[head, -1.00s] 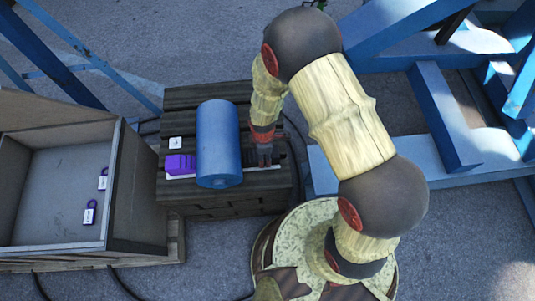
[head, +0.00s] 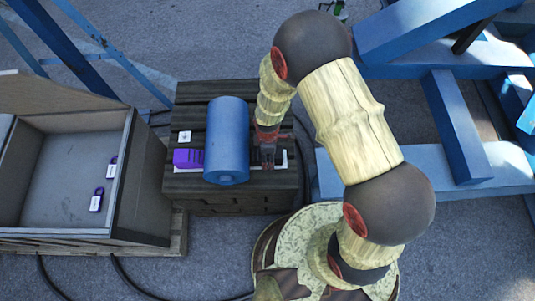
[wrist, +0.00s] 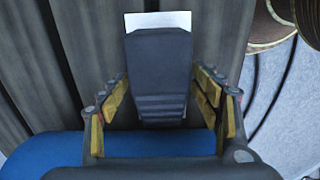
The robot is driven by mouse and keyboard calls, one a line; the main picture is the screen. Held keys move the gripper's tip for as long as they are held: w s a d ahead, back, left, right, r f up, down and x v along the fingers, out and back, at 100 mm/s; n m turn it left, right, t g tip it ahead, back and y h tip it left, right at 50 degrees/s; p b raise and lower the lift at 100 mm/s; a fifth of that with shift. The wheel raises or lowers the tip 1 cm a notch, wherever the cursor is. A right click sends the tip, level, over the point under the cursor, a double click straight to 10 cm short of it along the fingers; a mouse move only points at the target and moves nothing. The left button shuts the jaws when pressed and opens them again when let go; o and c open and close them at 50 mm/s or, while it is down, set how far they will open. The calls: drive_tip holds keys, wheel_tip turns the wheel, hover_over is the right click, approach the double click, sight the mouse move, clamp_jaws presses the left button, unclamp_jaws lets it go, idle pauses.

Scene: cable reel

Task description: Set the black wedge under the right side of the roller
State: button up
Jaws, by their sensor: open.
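The blue roller (head: 227,140) lies on a dark slatted wooden stand. A purple wedge (head: 188,159) sits against or close to its left side. The black wedge (wrist: 160,65) lies on a white strip (wrist: 157,20), its ribbed end towards the roller (wrist: 40,155) in the wrist view. I cannot tell whether it touches the roller. My gripper (head: 267,160) is low at the roller's right side and largely hides the black wedge in the head view. In the wrist view my gripper (wrist: 160,92) is open, with a finger on each side of the wedge and gaps between.
The wooden stand (head: 190,97) has a small white marked square (head: 185,137) on top. Blue steel beams (head: 457,127) stand at the right. Dark cables lie on the floor.

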wheel_tip(320, 180, up, 12)
drive_tip(key=shift+f, duration=0.1)
idle(0.7)
